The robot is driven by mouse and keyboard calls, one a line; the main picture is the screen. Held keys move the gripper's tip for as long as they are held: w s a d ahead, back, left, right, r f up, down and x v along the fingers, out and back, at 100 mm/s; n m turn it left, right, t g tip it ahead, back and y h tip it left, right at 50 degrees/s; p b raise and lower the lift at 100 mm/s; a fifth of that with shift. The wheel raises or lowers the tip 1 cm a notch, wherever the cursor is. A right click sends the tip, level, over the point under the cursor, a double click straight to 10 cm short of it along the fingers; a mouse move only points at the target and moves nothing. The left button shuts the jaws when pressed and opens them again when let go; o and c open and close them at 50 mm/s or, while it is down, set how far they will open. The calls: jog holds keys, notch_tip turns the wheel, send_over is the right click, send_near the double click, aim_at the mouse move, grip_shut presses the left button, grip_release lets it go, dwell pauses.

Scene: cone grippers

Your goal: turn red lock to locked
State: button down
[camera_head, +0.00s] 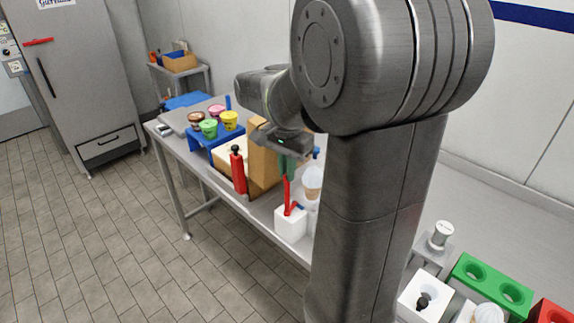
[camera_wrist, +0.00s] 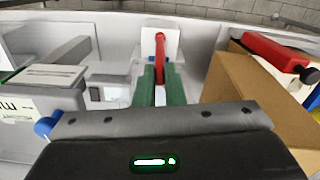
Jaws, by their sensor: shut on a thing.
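A slim upright red piece (camera_head: 287,193) stands at a small white box (camera_head: 290,222) on the near edge of the table. It also shows in the wrist view (camera_wrist: 160,46), in front of a white block. My gripper (camera_head: 286,166) has green fingers and points down at its upper end. In the wrist view my gripper (camera_wrist: 161,78) is shut on this red piece, and the fingers hide part of it. A red handle (camera_head: 38,41) lies almost level on the grey cabinet door at the far left. I cannot tell which red part is the lock.
A cardboard box (camera_head: 263,158) and a red bottle-like thing with a black top (camera_head: 238,172) stand close left of my gripper. A blue stand (camera_head: 205,148) holds several coloured cups. A white cone-shaped thing (camera_head: 313,183) is close on the right. The tiled floor is clear.

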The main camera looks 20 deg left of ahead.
jog(key=shift+m, duration=0.9)
jog(key=c, duration=1.5)
grip_release()
notch_tip(320, 180, up, 14)
jog(key=shift+f, duration=0.1)
notch_tip(320, 180, down, 14)
jog(key=shift+r, duration=0.1)
